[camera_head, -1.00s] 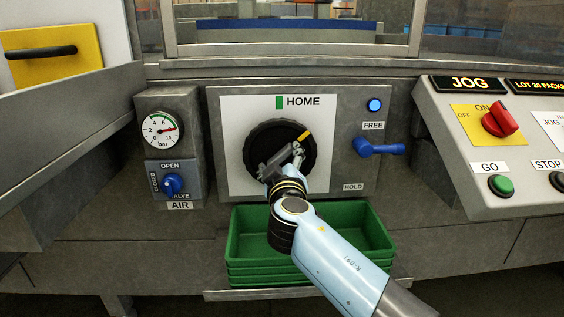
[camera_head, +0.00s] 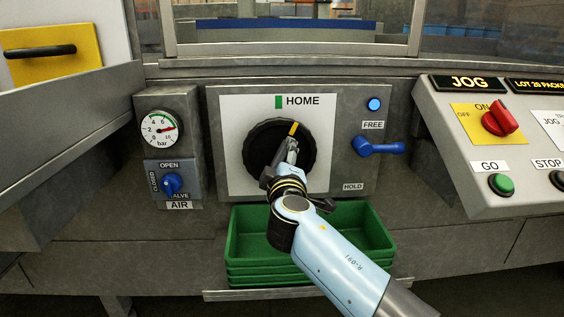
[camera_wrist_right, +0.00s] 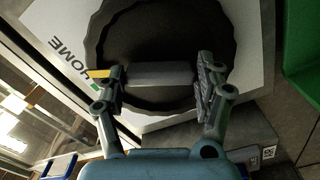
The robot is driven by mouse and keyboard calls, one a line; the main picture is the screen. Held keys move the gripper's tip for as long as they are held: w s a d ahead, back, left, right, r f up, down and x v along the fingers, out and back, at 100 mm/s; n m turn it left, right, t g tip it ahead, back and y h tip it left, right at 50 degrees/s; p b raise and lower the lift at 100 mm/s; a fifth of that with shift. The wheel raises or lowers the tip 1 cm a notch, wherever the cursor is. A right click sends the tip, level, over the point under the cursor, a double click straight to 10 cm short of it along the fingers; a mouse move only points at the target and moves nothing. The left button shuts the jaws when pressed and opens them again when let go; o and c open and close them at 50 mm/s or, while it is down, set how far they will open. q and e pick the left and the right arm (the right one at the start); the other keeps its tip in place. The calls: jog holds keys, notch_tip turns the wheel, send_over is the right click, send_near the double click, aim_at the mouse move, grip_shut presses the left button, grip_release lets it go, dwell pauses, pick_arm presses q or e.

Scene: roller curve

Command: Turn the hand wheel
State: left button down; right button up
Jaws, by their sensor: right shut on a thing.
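The black hand wheel (camera_head: 262,143) sits on a white panel under the word HOME. Its yellow mark (camera_head: 293,129) now lies at the upper right of the wheel, a little right of the green HOME mark (camera_head: 279,102). My right gripper (camera_head: 287,155) is at the wheel's face. In the right wrist view its fingers (camera_wrist_right: 160,80) stand on both ends of the wheel's grey grip bar (camera_wrist_right: 160,75) and are shut on it. The arm hides the lower part of the wheel in the head view. My left gripper is not in view.
A blue lever (camera_head: 378,147) points right between FREE and HOLD, below a lit blue lamp (camera_head: 374,105). Green trays (camera_head: 245,262) are stacked beneath the wheel. The JOG panel (camera_head: 500,150) stands at right, the air gauge and valve (camera_head: 171,184) at left.

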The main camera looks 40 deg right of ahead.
jog(key=shift+n, duration=1.1)
jog(key=o, duration=1.7)
jog(key=shift+o, duration=0.2)
jog(key=v, duration=0.7)
jog(key=shift+s+a, duration=0.2)
jog(key=shift+a, duration=0.05)
